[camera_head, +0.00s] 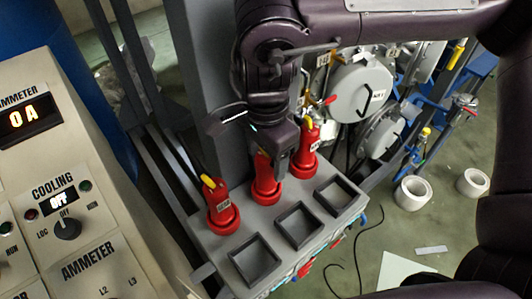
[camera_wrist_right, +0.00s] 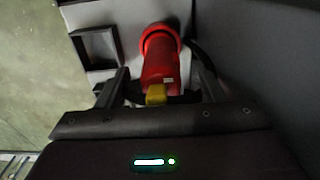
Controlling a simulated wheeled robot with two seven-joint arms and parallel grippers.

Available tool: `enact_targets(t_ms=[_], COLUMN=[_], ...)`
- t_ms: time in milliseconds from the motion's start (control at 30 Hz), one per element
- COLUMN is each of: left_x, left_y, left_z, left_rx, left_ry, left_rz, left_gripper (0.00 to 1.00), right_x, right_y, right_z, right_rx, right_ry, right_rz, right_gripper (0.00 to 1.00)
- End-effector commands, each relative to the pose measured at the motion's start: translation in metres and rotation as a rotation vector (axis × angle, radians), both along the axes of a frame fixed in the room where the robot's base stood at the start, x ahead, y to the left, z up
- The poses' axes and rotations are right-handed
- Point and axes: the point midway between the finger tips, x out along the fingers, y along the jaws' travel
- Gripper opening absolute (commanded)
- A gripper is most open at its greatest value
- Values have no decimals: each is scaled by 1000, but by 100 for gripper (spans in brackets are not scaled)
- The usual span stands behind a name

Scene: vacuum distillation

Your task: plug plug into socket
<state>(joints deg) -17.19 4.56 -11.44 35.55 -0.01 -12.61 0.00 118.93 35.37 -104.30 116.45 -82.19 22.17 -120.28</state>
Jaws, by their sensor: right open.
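Three red plugs stand in a row on a grey panel: a left one (camera_head: 221,209), a middle one (camera_head: 265,184) and a right one (camera_head: 306,157). Each has a yellow part near its top. Three square dark-framed sockets lie in front of them: left (camera_head: 254,261), middle (camera_head: 299,226) and right (camera_head: 341,196). My right gripper (camera_head: 282,163) points down at the middle plug and partly hides it. In the right wrist view, a red plug (camera_wrist_right: 160,62) lies between the open fingers (camera_wrist_right: 161,88), with a gap on each side. A square socket (camera_wrist_right: 95,48) shows left of it.
A control console (camera_head: 75,215) with displays and a knob stands at the left. A grey post (camera_head: 210,70) rises behind the plugs. Round grey gauges (camera_head: 360,88) stand behind my arm. White rings (camera_head: 412,192) lie on the floor at the right.

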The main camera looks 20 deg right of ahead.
Motion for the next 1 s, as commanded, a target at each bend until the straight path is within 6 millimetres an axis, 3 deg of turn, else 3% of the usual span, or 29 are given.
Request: enact_targets(t_ms=[167, 600, 1000], left_x=[0, 0, 0], left_y=[0, 0, 0], left_z=[-3, -8, -7], left_rx=[0, 0, 0], left_ry=[0, 0, 0], left_rz=[0, -1, -1], left_gripper=[61, 61, 61], right_x=[1, 1, 0], right_y=[0, 0, 0], right_z=[10, 72, 78], right_rx=[-1, -1, 0], right_ry=[-4, -4, 0], right_rz=[0, 0, 0], right_gripper=[61, 61, 61])
